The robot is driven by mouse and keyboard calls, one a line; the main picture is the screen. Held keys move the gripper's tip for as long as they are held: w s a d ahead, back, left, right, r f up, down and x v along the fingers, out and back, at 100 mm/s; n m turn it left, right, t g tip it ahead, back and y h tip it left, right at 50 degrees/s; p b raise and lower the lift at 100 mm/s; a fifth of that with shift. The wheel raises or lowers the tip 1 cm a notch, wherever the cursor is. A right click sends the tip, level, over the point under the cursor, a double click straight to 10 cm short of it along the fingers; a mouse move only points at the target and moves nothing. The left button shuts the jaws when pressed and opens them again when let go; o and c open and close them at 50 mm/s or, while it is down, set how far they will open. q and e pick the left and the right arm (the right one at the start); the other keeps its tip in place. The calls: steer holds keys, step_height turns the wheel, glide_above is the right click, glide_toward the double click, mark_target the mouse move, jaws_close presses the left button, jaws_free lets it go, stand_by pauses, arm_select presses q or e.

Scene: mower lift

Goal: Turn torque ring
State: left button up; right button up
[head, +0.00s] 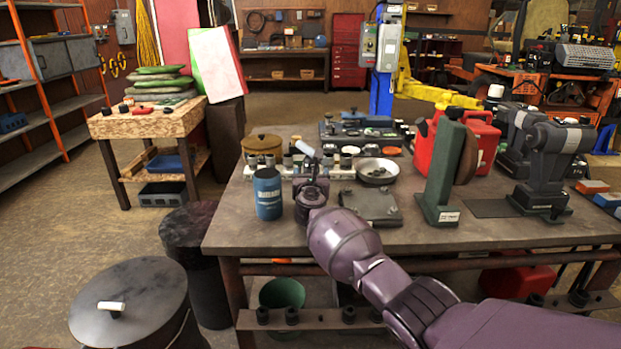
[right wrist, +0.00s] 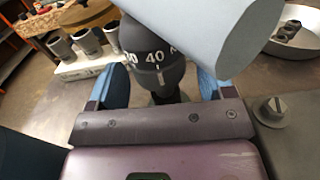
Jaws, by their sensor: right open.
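My right gripper (right wrist: 160,90) is open, with one blue finger on each side of the ring's lower part. I cannot tell whether the fingers touch it. In the head view my right gripper (head: 312,175) is over the workbench (head: 400,236), just below the cylinder, and hides much of the ring. My left gripper is not in view.
A blue can (head: 267,194) stands left of my right gripper. Behind it is a rack of sockets (head: 285,171). A metal bowl (head: 378,171) and a flat grey plate (head: 370,205) are to the right, with a green upright stand (head: 441,175) beyond.

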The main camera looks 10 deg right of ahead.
steer(key=shift+w, duration=0.15)
steer(key=c, duration=0.9)
steer(key=shift+r, duration=0.1)
